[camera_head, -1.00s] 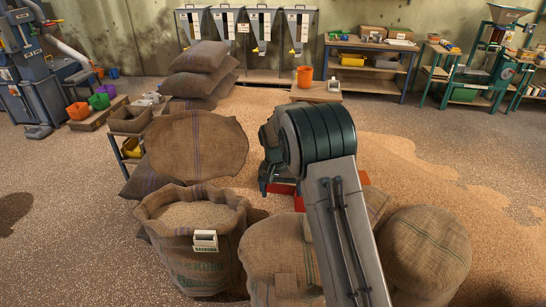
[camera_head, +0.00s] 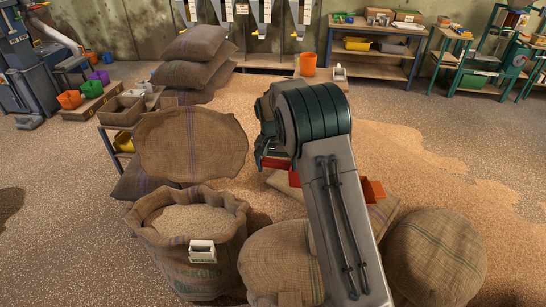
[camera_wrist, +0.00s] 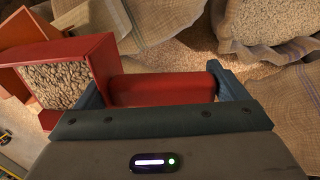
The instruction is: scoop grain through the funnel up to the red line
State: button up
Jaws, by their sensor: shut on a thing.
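My gripper (camera_wrist: 160,90) is shut on the red handle (camera_wrist: 158,88) of a scoop in the wrist view. The scoop's red box (camera_wrist: 98,58) is to the left of the gripper, with pale grain (camera_wrist: 56,82) in it. In the head view my arm hides most of the scoop and the gripper; red parts (camera_head: 374,190) show on both sides of it. An open burlap sack (camera_head: 205,270) of grain (camera_head: 192,219) stands left of my arm, with a small label on its front. I cannot make out a funnel or a red line for certain.
Closed sacks (camera_head: 437,255) stand close in front and to the right. A tilted sack (camera_head: 192,145) and a crate shelf (camera_head: 121,111) are at left. An orange bucket (camera_head: 307,63) stands on a low stand behind. Grain covers much floor; a workbench (camera_head: 372,61) stands at the back.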

jog(key=shift+s+d+r, duration=0.1)
jog(key=shift+r, duration=0.15)
jog(key=shift+s+r+y, duration=0.15)
jog(key=shift+r+y, duration=0.25)
jog(key=shift+s+d+r+t+y+b, duration=0.15)
jog(key=shift+d+r+t+y+b, duration=0.1)
jog(key=shift+d+r+y+b, duration=0.45)
jog(key=shift+s+d+r+t+y+b, duration=0.1)
jog(key=shift+d+r+t+y+b, duration=0.15)
jog(key=shift+r+y, duration=0.5)
jog(key=shift+s+d+r+t+y+b, duration=0.2)
jog(key=shift+d+r+y+b, duration=0.25)
jog(key=shift+r, duration=0.55)
jog(key=shift+s+d+r+t+y+b, duration=0.15)
jog(key=shift+d+r+y+b, duration=0.3)
jog(key=shift+r+b, duration=0.1)
jog(key=shift+s+d+r+t+y+b, duration=0.15)
jog(key=shift+d+r+y+b, duration=0.25)
jog(key=shift+r, duration=0.15)
jog(key=s+d+r+t+y+b, duration=0.2)
jog(key=d+r+y+b, duration=0.4)
jog(key=d, duration=0.1)
jog(key=shift+s+d, duration=0.25)
jog(key=shift+d, duration=0.1)
dwell(0.3)
dwell(0.9)
